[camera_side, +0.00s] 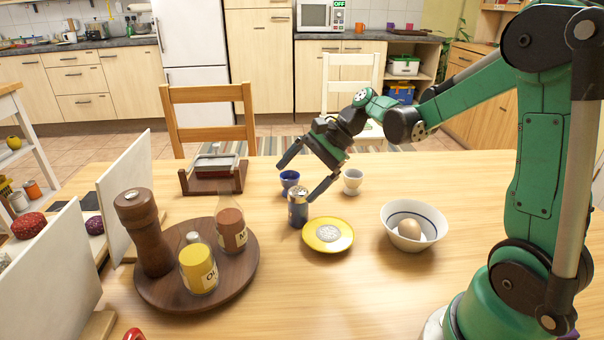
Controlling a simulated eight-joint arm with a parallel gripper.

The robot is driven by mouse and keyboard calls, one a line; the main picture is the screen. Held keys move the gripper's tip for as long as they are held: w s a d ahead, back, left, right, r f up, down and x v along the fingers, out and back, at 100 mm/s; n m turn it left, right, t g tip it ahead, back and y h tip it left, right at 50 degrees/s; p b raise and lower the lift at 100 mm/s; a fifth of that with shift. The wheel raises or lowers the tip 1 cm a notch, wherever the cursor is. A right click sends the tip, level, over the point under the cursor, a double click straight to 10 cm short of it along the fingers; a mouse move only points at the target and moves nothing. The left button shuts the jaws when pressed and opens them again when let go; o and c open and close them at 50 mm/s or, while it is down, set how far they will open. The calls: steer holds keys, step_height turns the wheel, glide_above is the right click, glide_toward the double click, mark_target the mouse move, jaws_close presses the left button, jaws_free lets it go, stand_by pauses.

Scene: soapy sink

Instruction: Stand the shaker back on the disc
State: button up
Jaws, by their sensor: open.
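A small blue shaker (298,210) with a metal top stands upright on the wooden table, just left of a yellow saucer (347,246). A pale grey disc (328,233) lies in the middle of the saucer with nothing on it. My gripper (295,184) is open, reaching down from the upper right. Its fingers are spread near the shaker's top, one fingertip to the upper left and the other close to the shaker's upper right. I cannot tell whether that fingertip touches the shaker. Nothing is held.
A blue cup (290,178) and a white egg cup (353,180) stand behind. A white bowl (392,238) with an egg is to the right. A round wooden tray (165,297) holding a pepper mill (143,232) and jars is to the left. The front table is mostly clear.

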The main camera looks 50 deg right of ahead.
mark_target(301, 189)
steer(key=d+f+m+y, duration=0.1)
steer(key=d+m, duration=0.1)
steer(key=d+f+m+t+y, duration=0.1)
steer(key=d+m, duration=0.1)
steer(key=w+d+f+m+y, duration=0.1)
steer(key=d+m, duration=0.1)
steer(key=shift+d+f+t+y, duration=0.1)
steer(key=shift+f+t+y, duration=0.2)
steer(key=shift+y, duration=0.1)
steer(key=shift+s+d+f+m+y, duration=0.15)
steer(key=shift+d+f+m+y, duration=0.2)
steer(key=shift+m, duration=0.25)
steer(key=shift+x, duration=2.7)
steer(key=shift+r, duration=0.1)
jaws_close()
